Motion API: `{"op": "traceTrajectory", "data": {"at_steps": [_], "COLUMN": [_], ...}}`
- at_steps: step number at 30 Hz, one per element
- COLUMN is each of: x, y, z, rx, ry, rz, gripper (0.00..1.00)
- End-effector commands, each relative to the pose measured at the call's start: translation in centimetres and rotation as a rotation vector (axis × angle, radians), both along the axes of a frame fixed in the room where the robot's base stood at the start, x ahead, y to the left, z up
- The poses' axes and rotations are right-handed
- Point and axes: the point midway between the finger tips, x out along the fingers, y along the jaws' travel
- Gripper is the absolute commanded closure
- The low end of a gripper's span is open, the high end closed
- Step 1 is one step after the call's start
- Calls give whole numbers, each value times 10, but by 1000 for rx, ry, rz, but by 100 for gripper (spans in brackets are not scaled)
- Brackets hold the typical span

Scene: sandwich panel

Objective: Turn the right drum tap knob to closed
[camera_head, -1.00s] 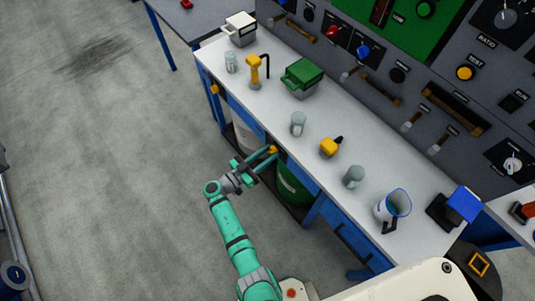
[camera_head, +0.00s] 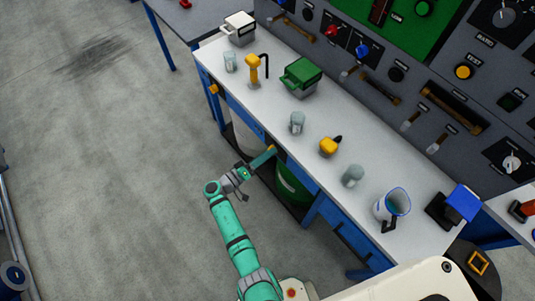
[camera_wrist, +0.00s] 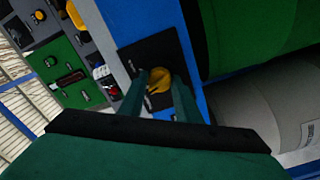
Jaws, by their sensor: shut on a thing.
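The right drum tap knob is yellow (camera_wrist: 158,102) and sits on a black plate (camera_wrist: 150,60) on the blue bench frame. In the head view only a sliver of the knob (camera_head: 271,147) shows at the bench's front edge. My gripper (camera_wrist: 160,84) has its green fingers on either side of the knob and is shut on it. In the head view my gripper (camera_head: 268,154) reaches the knob from the front left. The fingers hide part of the knob, and I cannot read its closed mark.
A green drum (camera_head: 292,184) and a pale drum (camera_head: 244,136) stand under the bench, close to my gripper. Another yellow knob (camera_head: 214,89) is at the bench's far left end. Cups and a jug (camera_head: 392,206) stand on the white top. The floor at left is clear.

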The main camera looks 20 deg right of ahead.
Motion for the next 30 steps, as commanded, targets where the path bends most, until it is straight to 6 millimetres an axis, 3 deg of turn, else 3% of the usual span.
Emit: {"op": "traceTrajectory", "data": {"at_steps": [15,30], "x": [-2,-3], "y": [-2,-3], "z": [0,0], "rx": [-138,-180], "ry": [380,494], "rz": [-7,-9], "gripper": [92,92]}}
